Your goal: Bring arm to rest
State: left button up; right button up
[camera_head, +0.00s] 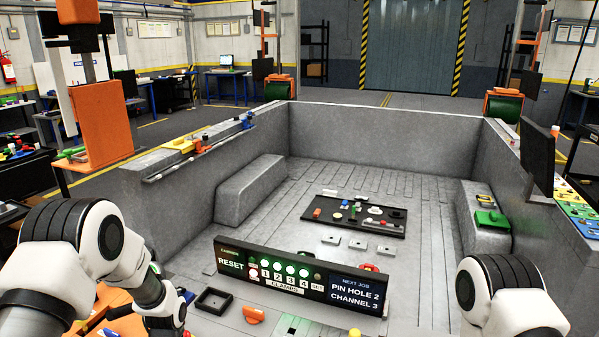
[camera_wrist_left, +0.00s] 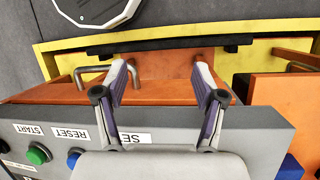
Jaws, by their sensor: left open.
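My left arm (camera_head: 112,252) comes in at the lower left of the head view. It bends down toward the bottom edge, where its gripper is out of sight. In the left wrist view my left gripper (camera_wrist_left: 161,72) has its two fingers spread apart with nothing between them. The fingers are over an orange surface (camera_wrist_left: 165,66) and the edge of a grey control panel (camera_wrist_left: 270,125). I cannot tell whether they touch it. My right arm (camera_head: 505,290) shows at the lower right of the head view; its gripper is not in view.
The grey panel carries a green button (camera_wrist_left: 38,155) and START and RESET labels. A metal handle (camera_wrist_left: 93,74) stands beside the left finger. Ahead is a grey walled bed with a RESET/clamps display (camera_head: 297,277), a dark tray (camera_head: 357,217) of parts and bare floor (camera_head: 433,270).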

pick_arm(q)
jog(key=s+d+f+n+t, duration=0.1)
jog(key=s+f+n+t, duration=0.1)
jog(key=s, duration=0.9)
jog(key=s+d+f+n+t, duration=0.1)
jog(key=s+f+n, duration=0.3)
jog(key=s, duration=0.7)
notch_tip(320, 180, down, 3)
jog(key=shift+s+d+r+t, duration=0.1)
jog(key=shift+s+d+t, duration=0.25)
jog(key=shift+t, duration=0.25)
